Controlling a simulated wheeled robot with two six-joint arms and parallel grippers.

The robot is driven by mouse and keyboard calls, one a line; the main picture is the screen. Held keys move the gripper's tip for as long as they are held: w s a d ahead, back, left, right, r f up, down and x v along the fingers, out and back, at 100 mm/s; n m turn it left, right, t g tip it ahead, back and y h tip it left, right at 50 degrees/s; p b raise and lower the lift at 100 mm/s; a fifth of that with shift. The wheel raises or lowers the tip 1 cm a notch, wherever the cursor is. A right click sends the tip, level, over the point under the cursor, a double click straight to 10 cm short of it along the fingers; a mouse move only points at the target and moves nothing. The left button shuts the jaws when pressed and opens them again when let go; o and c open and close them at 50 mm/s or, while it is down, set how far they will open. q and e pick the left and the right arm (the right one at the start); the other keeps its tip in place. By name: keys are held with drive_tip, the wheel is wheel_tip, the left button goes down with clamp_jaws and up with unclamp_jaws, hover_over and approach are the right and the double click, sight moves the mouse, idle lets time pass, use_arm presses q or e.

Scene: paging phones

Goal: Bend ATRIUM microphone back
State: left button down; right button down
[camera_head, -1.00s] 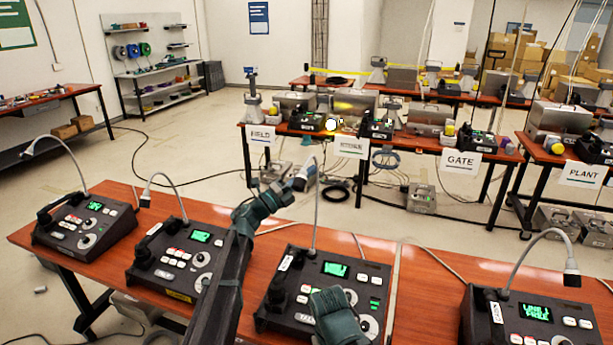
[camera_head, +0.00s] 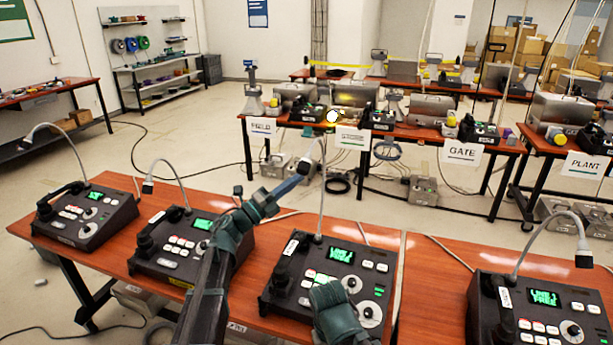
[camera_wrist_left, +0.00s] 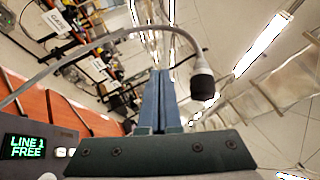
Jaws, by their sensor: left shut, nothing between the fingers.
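Several dark paging consoles with gooseneck microphones stand on the front table; I cannot read ATRIUM on any label. The third console (camera_head: 338,270) has its gooseneck (camera_head: 322,205) rising upright, with its microphone head (camera_head: 305,163) bent over to the left at the top. My left gripper (camera_head: 300,180) is shut and empty, just below that head. In the left wrist view the shut blue fingers (camera_wrist_left: 160,85) stand beside the black microphone head (camera_wrist_left: 202,86), and the gooseneck arcs behind them. A teal part of my right arm covers the console's lower edge; its fingers cannot be made out.
Neighbouring consoles stand to the left (camera_head: 180,250) and right (camera_head: 540,310), each with its own gooseneck. A back table carries paper signs such as FIELD (camera_head: 262,127) and GATE (camera_head: 463,152).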

use_arm(q)
drive_tip(key=v, duration=0.3)
drive_tip(key=shift+s+a+b, duration=0.2)
drive_tip(key=shift+a+b, duration=0.05)
drive_tip(key=shift+b, duration=0.1)
